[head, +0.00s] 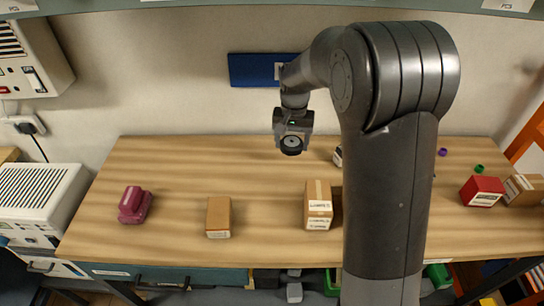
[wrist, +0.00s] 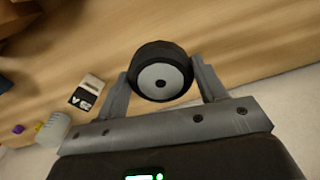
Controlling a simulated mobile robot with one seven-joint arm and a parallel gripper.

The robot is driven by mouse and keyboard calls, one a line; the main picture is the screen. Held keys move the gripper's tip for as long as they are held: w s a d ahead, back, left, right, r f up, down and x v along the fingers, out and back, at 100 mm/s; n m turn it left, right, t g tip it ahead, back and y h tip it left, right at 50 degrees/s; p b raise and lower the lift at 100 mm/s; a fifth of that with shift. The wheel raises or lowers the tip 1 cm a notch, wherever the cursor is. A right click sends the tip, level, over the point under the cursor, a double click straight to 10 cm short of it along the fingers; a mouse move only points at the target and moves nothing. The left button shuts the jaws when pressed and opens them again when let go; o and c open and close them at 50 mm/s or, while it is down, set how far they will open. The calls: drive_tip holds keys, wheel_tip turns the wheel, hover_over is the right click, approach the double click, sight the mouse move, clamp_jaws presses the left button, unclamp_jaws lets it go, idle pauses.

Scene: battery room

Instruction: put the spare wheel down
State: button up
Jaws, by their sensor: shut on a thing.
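The spare wheel (wrist: 161,72) is a small black wheel with a light grey hub. My gripper (wrist: 163,80) is shut on it, with one finger on each side, in the wrist view. In the head view the wheel (head: 291,145) shows as a dark disc at the lower end of my gripper (head: 291,140). It appears held above the back part of the wooden table (head: 170,165); its exact height is hard to tell.
Cardboard boxes (head: 219,217) and (head: 318,205) stand along the front, with a maroon object (head: 134,205) at left. A red box (head: 482,191) and another carton (head: 524,190) are at right. Bare wood lies between the boxes and the back edge. My arm hides part of the table.

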hover_over(272, 163)
wheel_tip(272, 163, down, 4)
drive_tip(key=shift+r, duration=0.15)
drive_tip(key=shift+f, duration=1.95)
drive_tip(key=shift+f, duration=0.1)
drive_tip(key=o, duration=1.1)
wheel_tip(272, 163, up, 12)
drive_tip(key=shift+r, duration=0.25)
